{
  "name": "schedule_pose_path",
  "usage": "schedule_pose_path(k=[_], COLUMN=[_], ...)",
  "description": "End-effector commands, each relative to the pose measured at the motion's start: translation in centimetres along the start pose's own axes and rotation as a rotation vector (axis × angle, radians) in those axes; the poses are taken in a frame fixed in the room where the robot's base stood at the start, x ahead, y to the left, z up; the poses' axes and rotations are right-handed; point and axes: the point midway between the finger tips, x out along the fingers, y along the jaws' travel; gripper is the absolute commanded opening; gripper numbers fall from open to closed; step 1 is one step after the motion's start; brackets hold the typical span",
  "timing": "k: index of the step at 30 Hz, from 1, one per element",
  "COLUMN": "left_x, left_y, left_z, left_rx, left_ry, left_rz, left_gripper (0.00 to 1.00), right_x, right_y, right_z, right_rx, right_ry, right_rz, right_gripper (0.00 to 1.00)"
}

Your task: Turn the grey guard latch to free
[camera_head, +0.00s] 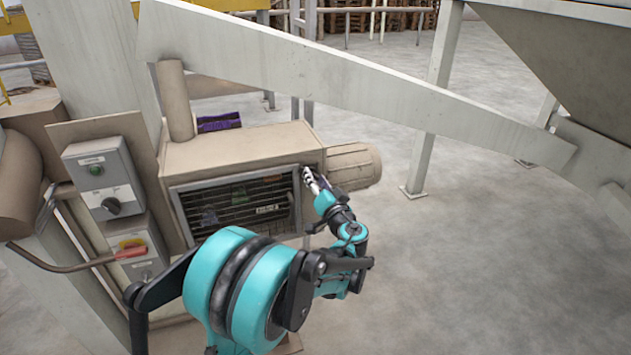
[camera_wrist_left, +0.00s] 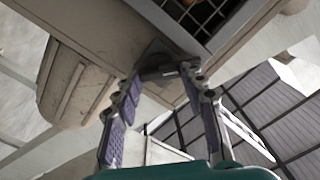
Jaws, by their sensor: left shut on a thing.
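The grey guard latch (camera_wrist_left: 158,58) sits at the edge of the guard grille in the left wrist view. My left gripper (camera_wrist_left: 162,76) is shut on it, with one purple-padded finger on each side. In the head view my left gripper (camera_head: 309,176) reaches the upper right corner of the barred guard (camera_head: 235,205) on the beige housing. There the fingers largely hide the latch, and I cannot read its exact angle. My right gripper is not in view.
A beige cylindrical motor (camera_head: 353,167) juts out right of the housing. A control box (camera_head: 104,175) and a box with a red-and-yellow switch (camera_head: 131,248) stand left. A long pale beam (camera_head: 350,85) crosses above. Open concrete floor lies to the right.

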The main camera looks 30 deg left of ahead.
Motion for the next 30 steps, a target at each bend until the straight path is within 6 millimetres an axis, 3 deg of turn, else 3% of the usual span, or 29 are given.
schedule_pose_path(k=[18, 30], left_x=[-0.02, -0.02], left_y=[0.23, 0.28], left_z=[0.08, 0.13], left_rx=[0.574, 0.828], left_ry=[0.0, 0.0], left_rz=[0.001, 0.001], left_gripper=[0.12, 0.12], right_x=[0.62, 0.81], right_y=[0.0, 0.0], right_z=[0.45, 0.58], right_rx=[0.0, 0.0], right_ry=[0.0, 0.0], right_rz=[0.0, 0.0], right_gripper=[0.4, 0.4])
